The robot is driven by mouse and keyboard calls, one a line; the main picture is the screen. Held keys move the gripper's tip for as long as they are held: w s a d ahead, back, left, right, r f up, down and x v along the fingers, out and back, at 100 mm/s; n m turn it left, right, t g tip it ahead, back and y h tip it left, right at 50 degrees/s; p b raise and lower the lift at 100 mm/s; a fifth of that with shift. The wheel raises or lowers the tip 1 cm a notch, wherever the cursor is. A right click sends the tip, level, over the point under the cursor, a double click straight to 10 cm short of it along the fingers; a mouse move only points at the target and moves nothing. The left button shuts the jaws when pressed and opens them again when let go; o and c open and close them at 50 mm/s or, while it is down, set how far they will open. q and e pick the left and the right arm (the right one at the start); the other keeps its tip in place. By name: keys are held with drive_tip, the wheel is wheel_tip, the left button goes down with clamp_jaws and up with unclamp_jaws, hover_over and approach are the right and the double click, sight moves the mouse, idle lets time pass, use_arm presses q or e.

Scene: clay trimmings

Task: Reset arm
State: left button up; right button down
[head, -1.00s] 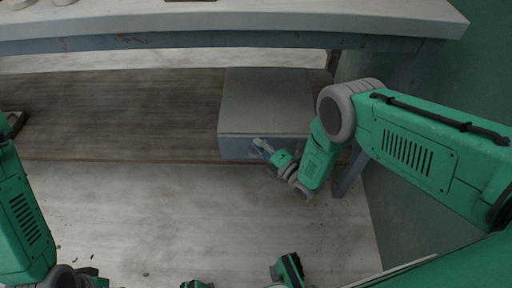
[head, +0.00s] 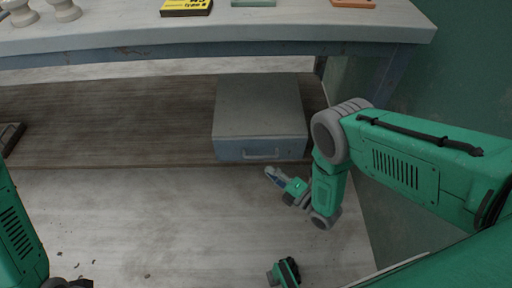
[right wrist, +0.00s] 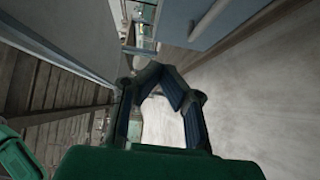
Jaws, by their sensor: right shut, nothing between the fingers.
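My right gripper (head: 270,173) is shut and empty, just in front of and below the grey drawer box (head: 258,105). Its fingertips also meet in the right wrist view (right wrist: 162,70), with nothing seen between them. The box stands on the lower wooden shelf, and its blue-grey front with a handle (head: 262,155) looks closed. The gripper shows apart from the handle. My left arm (head: 20,235) comes in at the lower left edge, and its gripper is not visible.
The white tabletop (head: 270,25) above holds pale pots (head: 63,10), a yellow-and-black box (head: 187,7), a green item (head: 253,2) and an orange item (head: 354,3). A dark tray (head: 12,137) lies on the shelf (head: 110,125) at left. The pale floor (head: 180,225) has scattered dark bits.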

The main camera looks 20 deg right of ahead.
drive_tip(key=s+d+r+m+g+h+p, duration=0.3)
drive_tip(key=s+r+m+g, duration=0.2)
drive_tip(key=s+r+m, duration=0.1)
drive_tip(key=s+d+r+m+g+h+p, duration=0.3)
drive_tip(key=s+r+m+g, duration=0.2)
drive_tip(key=s+m, duration=0.4)
drive_tip(key=s+d+r+m+g+h+p, duration=0.3)
drive_tip(key=s+r+m, duration=0.4)
drive_tip(key=s, duration=0.4)
drive_tip(key=shift+d+m+g+p, duration=0.15)
drive_tip(key=shift+m+g+p, duration=0.3)
drive_tip(key=shift+m+g, duration=0.4)
